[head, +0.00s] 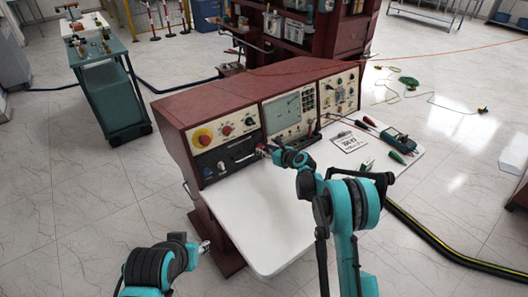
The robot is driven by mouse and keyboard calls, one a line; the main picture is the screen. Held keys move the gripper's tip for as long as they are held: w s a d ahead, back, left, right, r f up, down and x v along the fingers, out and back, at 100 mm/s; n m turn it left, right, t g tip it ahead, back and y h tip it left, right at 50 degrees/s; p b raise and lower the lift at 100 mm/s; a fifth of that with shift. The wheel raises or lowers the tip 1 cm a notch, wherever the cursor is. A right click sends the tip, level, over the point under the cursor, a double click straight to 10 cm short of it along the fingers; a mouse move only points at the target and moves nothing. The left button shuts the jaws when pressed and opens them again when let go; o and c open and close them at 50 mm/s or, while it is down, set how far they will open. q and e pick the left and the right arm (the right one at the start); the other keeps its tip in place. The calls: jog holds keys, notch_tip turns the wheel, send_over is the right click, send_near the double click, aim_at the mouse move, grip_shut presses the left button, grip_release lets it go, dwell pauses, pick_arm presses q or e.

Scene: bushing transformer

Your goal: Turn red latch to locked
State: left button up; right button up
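The console (180,111) has a sloped dark red body with light instrument panels. On its left panel are a red knob on a yellow ring (202,137), small knobs above, and a black plate with a handle (228,158) below. My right gripper (264,150) is at the right end of this black plate, close to the panel face. A small reddish patch shows at its fingertips; I cannot tell if this is the red latch or if the fingers touch it. My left gripper (205,246) is low, left of the white worktop, away from the panel. Both grippers' finger openings are too small to tell.
The white worktop (250,215) juts out below the panels. A paper card (349,141), a green multimeter (397,139) and hand tools lie on its right. A teal cart (113,90) stands at back left. A striped cable (430,245) crosses the floor at right.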

jog(key=shift+w+a+f, duration=0.25)
jog(key=shift+w+a, duration=0.1)
jog(key=shift+w, duration=0.1)
jog(key=shift+c, duration=0.3)
grip_shut()
